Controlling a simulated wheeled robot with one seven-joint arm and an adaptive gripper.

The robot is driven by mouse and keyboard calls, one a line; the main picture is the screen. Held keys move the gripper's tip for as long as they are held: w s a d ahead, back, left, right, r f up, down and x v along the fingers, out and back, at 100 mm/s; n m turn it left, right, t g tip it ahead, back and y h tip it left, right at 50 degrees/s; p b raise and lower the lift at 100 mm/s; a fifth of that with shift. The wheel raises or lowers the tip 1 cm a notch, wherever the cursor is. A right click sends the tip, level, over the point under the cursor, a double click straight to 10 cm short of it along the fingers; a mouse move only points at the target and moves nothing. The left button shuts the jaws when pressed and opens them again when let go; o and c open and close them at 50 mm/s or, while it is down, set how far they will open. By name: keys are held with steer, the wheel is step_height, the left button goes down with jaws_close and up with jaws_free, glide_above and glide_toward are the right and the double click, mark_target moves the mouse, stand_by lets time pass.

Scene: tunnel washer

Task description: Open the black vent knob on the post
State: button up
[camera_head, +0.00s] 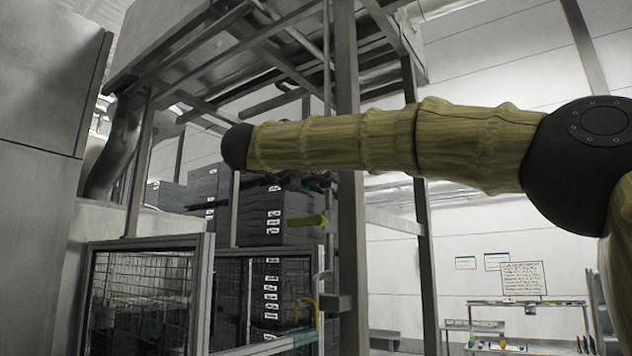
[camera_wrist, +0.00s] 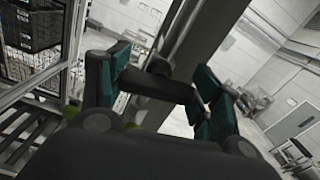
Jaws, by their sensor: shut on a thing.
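The grey steel post (camera_wrist: 193,45) rises just beyond my gripper in the wrist view; in the head view an upright post (camera_head: 347,255) stands behind my arm. The black knob (camera_wrist: 158,66) shows small and dark against the post, between the teal fingers of my gripper (camera_wrist: 160,76). The gripper is shut on it, one finger to each side. A dark bar crosses between the fingers and partly hides the knob; how far the knob is turned cannot be told. In the head view my arm hides most of the gripper and the knob.
A wire-mesh cage (camera_head: 150,285) stands at the lower left, with stacked dark crates (camera_head: 272,215) behind. A yellow-green lever (camera_head: 307,221) sticks out near the post. Steel framing (camera_head: 250,70) hangs overhead. A bench (camera_head: 525,305) stands at the right back, with open floor before it.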

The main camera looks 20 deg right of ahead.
steer(key=n+b, duration=0.1)
steer(key=n, duration=0.3)
steer(key=shift+w+f+n+b, duration=0.1)
steer(key=shift+n+b, duration=0.2)
steer(key=n, duration=0.3)
steer(key=shift+n, duration=0.3)
steer(key=n, duration=0.4)
steer(key=shift+a+p, duration=0.1)
steer(key=shift+p, duration=0.25)
steer(key=shift+f+n+p, duration=0.1)
steer(key=shift+n+p, duration=0.4)
steer(key=shift+n, duration=1.6)
steer(key=o, duration=1)
steer(key=shift+w, duration=0.1)
steer(key=shift+a, duration=0.1)
